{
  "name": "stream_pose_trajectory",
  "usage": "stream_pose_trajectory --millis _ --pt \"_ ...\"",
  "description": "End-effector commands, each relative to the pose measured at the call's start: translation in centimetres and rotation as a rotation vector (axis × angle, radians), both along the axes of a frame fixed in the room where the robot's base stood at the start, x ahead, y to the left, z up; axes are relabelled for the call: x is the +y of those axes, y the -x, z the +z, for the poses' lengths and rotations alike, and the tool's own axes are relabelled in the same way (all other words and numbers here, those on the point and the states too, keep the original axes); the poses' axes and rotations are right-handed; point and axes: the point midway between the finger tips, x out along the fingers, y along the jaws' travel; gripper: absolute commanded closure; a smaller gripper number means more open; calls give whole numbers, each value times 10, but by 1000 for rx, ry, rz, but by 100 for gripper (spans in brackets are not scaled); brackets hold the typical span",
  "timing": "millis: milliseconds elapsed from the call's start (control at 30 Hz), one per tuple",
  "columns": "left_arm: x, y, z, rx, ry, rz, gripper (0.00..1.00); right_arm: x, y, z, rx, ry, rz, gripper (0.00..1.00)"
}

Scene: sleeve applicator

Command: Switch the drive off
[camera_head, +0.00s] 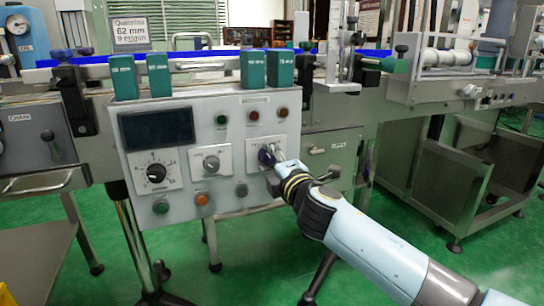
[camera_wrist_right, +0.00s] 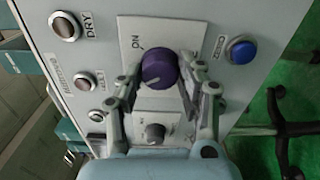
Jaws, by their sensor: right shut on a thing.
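The control panel (camera_head: 225,118) is a light grey box with knobs, lamps and buttons, in the middle of the head view. A purple rotary knob (camera_wrist_right: 159,68) sits on a white plate marked "ON" in the right wrist view. The knob also shows at the panel's right side in the head view (camera_head: 266,157). My right gripper (camera_wrist_right: 160,80) is shut on the purple knob, one finger on each side of it. The fingers hide part of the plate's lettering. In the head view my right gripper (camera_head: 275,165) reaches the panel from the lower right. My left gripper is out of view.
A blue button (camera_wrist_right: 240,50) is close to the right finger, and a smaller grey knob (camera_wrist_right: 154,131) lies between the fingers' bases. A dial (camera_head: 156,172), a dark display (camera_head: 157,128) and an orange button (camera_head: 202,198) are also on the panel. Green boxes (camera_head: 122,77) stand above it.

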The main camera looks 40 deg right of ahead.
Motion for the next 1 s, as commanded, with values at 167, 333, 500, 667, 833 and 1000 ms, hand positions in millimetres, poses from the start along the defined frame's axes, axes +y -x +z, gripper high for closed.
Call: stream_pose_trajectory --millis 167,333,500,667,833,1000 --pt "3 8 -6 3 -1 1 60 1 0 -1 30 110 2 95" --pt "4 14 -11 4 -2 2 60 1 1 -1 48 185 2 95" --pt "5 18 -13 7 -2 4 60 1 1 -2 57 228 2 95" --pt "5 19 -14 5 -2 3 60 1 1 -2 62 242 2 95" --pt "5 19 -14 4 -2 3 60 1 1 -3 62 245 2 95" --pt "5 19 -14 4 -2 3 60 1 1 -3 62 245 2 95"
